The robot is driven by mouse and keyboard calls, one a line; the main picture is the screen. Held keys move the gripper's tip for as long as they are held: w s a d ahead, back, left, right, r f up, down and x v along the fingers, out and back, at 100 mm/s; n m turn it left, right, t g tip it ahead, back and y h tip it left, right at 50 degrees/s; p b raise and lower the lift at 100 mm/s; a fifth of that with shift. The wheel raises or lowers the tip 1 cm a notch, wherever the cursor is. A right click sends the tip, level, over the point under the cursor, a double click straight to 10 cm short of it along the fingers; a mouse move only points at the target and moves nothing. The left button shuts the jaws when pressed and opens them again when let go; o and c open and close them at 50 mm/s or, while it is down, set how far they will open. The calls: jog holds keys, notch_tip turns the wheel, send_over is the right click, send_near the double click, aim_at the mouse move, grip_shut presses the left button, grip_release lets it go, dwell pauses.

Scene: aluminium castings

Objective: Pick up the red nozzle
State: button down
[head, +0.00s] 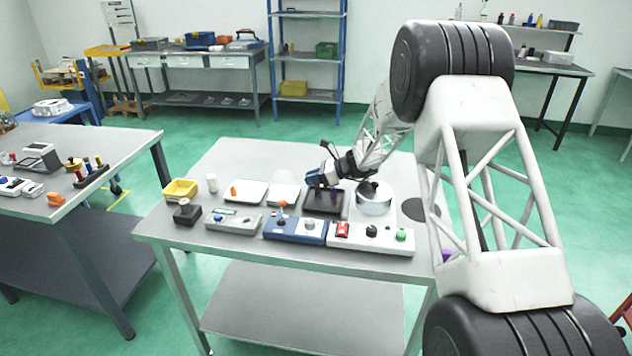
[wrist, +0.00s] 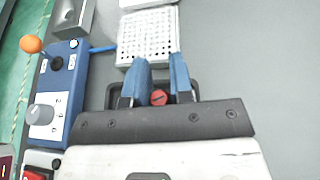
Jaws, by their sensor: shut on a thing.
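The red nozzle (wrist: 158,97) shows in the wrist view as a small round red piece with a dark mark. It lies between the two blue fingers of my gripper (wrist: 160,68), which is shut on it. The fingers hide part of its sides. In the head view my gripper (head: 314,181) is low over a dark tray (head: 323,208), and I cannot make out the nozzle there. Part of the dark tray's rim also shows around the fingers in the wrist view. Whether the nozzle is clear of the tray, I cannot tell.
A blue control box (head: 295,230) and a white one (head: 371,238) line the front. White trays (head: 245,192) and a yellow bin (head: 180,188) lie to the left. The table's back left is clear.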

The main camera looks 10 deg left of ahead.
jog(key=shift+r, duration=0.1)
jog(key=shift+r, duration=0.7)
jog(key=s+d+r, duration=0.1)
jog(key=s+d, duration=0.2)
jog(key=s, duration=0.4)
jog(key=s+d+r, duration=0.2)
jog(key=s+d, duration=0.1)
jog(key=s, duration=0.5)
jog(key=shift+r, duration=0.2)
jog(key=shift+w, duration=0.15)
jog(key=w+a+f, duration=0.1)
jog(key=w+a, duration=0.4)
jog(key=w, duration=0.8)
jog(key=shift+a+f, duration=0.15)
jog(key=shift+a, duration=0.05)
jog(key=shift+w, duration=0.1)
